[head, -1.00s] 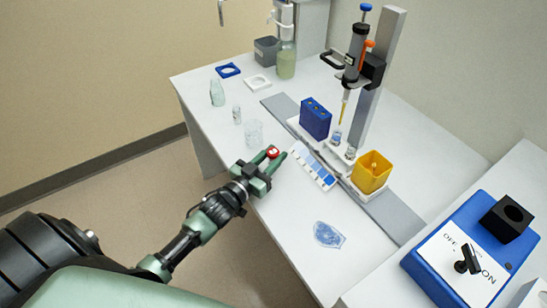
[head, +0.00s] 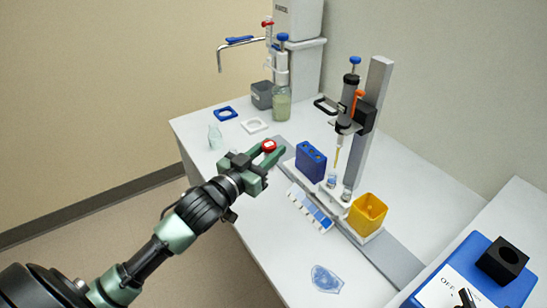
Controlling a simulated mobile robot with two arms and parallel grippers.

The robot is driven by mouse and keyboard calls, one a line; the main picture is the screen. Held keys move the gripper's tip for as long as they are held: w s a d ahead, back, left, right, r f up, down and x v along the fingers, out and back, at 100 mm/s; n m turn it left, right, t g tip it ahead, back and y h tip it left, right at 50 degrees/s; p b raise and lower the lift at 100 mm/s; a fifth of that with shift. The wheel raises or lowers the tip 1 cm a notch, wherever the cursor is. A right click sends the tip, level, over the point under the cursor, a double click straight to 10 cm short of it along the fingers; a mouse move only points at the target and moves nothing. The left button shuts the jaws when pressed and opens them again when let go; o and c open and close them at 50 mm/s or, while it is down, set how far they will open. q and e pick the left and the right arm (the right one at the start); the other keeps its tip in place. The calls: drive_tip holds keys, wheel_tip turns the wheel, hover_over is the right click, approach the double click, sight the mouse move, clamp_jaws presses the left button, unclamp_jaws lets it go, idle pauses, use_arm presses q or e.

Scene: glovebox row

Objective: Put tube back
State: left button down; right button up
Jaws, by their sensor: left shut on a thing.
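My left gripper (head: 269,149) has green fingers and is shut on a small tube, whose red cap (head: 268,145) with a pale centre shows between the fingertips. The tube's body is hidden below the cap. The gripper is above the white table, just left of a blue block (head: 310,162) with several holes in its top. I see a gap between the gripper and the block in the picture. My right gripper is not in view.
A pipette stand (head: 372,120) rises right of the block. A yellow bin (head: 367,213), a colour chart (head: 309,208) and a clear blue-tinted piece (head: 325,279) are nearer. A glass bottle (head: 215,136) and dispenser bottle (head: 281,103) stand farther back. The table front is mostly clear.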

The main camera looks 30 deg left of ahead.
use_arm(q)
drive_tip(key=shift+r, duration=0.35)
drive_tip(key=s+d+f+n+y, duration=0.1)
drive_tip(key=s+d+f, duration=0.1)
drive_tip(key=s, duration=0.7)
drive_tip(key=s+d+f+n+y, duration=0.1)
drive_tip(key=s+d, duration=0.4)
drive_tip(key=s, duration=0.5)
wheel_tip(320, 180, down, 2)
drive_tip(key=shift+d+f+y, duration=0.25)
drive_tip(key=shift+y, duration=0.35)
